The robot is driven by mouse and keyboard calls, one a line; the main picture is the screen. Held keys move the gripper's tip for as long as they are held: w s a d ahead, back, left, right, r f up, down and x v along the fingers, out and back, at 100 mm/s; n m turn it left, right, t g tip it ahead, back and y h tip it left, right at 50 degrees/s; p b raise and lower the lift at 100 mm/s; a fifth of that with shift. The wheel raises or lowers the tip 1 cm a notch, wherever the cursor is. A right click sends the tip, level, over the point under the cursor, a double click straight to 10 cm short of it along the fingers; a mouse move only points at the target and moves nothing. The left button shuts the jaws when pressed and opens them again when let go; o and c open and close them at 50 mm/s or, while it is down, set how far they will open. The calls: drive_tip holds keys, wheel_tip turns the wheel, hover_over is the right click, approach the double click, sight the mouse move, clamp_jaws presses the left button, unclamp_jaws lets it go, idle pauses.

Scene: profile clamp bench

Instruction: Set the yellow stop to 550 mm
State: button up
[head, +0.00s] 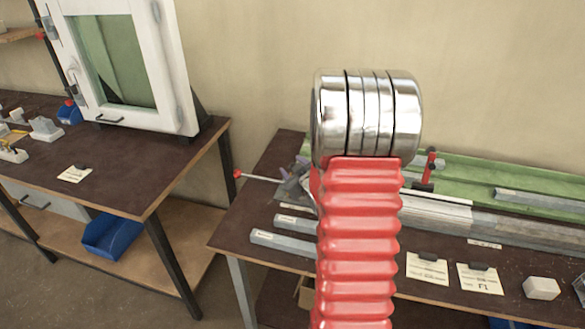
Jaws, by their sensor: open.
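I cannot make out the yellow stop in the head view; my own red ribbed arm and its metal end cover the middle of the bench. A pale metal rail (520,222) runs along the right bench, and its left part goes behind my arm. A green bed (465,170) lies behind it, with a small red upright piece (430,165) on it. No millimetre figures can be read. My gripper's fingers are not in view.
A red-tipped rod (262,178) sticks out at the bench's left end. Grey bars (282,243) lie at its front left. Paper cards (427,269) and a white block (541,288) lie at the front edge. Another table (130,180) with a white-framed window (125,60) stands left, across a gap.

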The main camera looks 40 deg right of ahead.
drive_tip(key=v, duration=1.3)
drive_tip(key=shift+s, duration=0.2)
drive_tip(key=shift+a, duration=0.2)
drive_tip(key=w+a+r+m+g, duration=0.1)
drive_tip(key=a+r+g, duration=0.1)
drive_tip(key=a+r, duration=0.35)
drive_tip(key=s+a+r+g+y, duration=0.1)
drive_tip(key=s+a, duration=0.3)
drive_tip(key=a, duration=0.5)
drive_tip(key=s+a+r+g+y, duration=0.1)
drive_tip(key=s+a+g+y, duration=0.1)
drive_tip(key=s+a, duration=0.3)
drive_tip(key=s+a+r+g+y, duration=0.1)
drive_tip(key=s+a, duration=0.4)
drive_tip(key=a, duration=0.8)
drive_tip(key=shift+s+r+g+y, duration=0.2)
drive_tip(key=shift+s+g+y, duration=0.05)
drive_tip(key=shift+g+y, duration=0.4)
idle(0.5)
